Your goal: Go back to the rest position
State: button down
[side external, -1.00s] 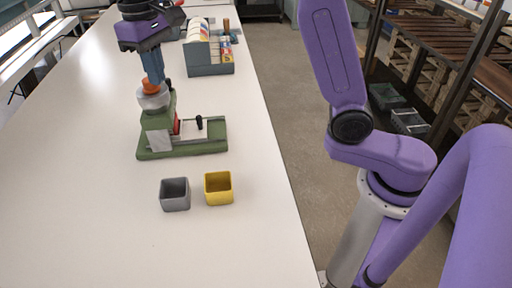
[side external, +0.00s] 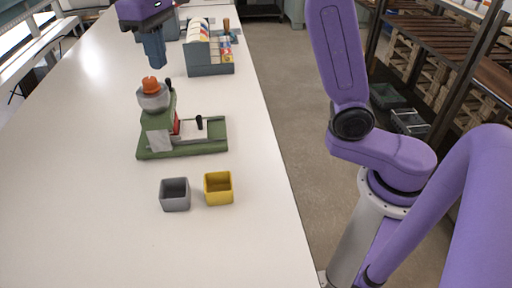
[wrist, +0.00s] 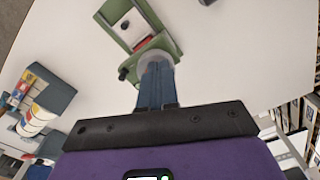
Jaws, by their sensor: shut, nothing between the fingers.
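My gripper (side external: 154,64) is shut and empty, with its blue fingers held in the air above and behind the green machine (side external: 160,130) in the side view. An orange piece (side external: 151,85) sits on the grey round cup (side external: 153,98) at the top of the machine, apart from the fingertips. In the wrist view, my gripper (wrist: 157,68) points toward the machine (wrist: 148,28), and the fingers hide the orange piece.
A grey bin (side external: 174,195) and a yellow bin (side external: 218,189) stand near the front of the white table (side external: 90,220). A blue-grey rack (side external: 208,62) with rolls stands further back. The table's left side is clear.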

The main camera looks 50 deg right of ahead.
jog(key=s+d+f+n, duration=0.3)
jog(key=s+d+f, duration=0.2)
jog(key=s, duration=0.5)
jog(key=s+d+f+n, duration=0.3)
jog(key=s+d+f, duration=0.2)
jog(key=s, duration=0.5)
jog(key=s+d+f+n, duration=0.2)
jog(key=s+d+f, duration=0.3)
jog(key=s, duration=0.5)
jog(key=shift+f+n, duration=0.2)
jog(key=shift+n, duration=0.2)
jog(key=shift+w, duration=0.1)
